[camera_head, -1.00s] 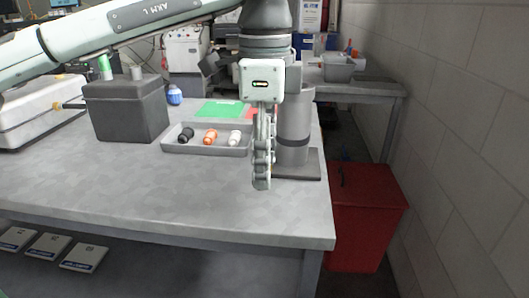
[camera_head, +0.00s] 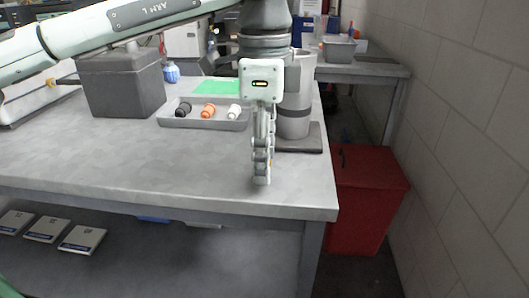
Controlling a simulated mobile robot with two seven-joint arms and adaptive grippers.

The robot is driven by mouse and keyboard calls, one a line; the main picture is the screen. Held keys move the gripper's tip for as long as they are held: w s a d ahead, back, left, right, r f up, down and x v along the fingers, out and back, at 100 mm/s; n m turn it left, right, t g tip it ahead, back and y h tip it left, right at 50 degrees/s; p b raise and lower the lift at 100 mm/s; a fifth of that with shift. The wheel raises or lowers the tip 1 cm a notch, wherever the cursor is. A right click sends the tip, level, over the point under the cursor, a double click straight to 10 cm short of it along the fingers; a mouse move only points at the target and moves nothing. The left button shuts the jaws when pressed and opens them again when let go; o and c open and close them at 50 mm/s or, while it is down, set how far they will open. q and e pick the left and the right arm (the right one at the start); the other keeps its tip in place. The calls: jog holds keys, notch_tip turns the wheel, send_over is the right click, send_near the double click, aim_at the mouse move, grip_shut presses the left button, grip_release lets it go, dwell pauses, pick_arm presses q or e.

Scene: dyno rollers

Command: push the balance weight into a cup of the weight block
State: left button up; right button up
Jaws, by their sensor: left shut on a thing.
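My left gripper (camera_head: 262,180) points straight down over the table, near its right end, seen edge-on. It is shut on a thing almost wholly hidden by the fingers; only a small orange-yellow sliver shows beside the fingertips. I cannot tell whether this is the balance weight. A dark grey block (camera_head: 124,87) stands at the back left of the table, with a small grey cylinder (camera_head: 132,46) on its top; it may be the weight block, but no cups can be made out. The gripper is well to the right of the block. My right gripper is not in view.
A grey tray (camera_head: 178,123) holds black, orange and white small items. A tall grey cylinder (camera_head: 294,112) on a dark base (camera_head: 302,145) stands just behind the gripper. A red bin (camera_head: 365,205) is right of the table (camera_head: 150,165). The table's front middle is clear.

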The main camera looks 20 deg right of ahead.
pick_arm(q)
jog(key=o, duration=0.8)
jog(key=shift+o, duration=0.2)
notch_tip(320, 180, up, 12)
dwell(0.6)
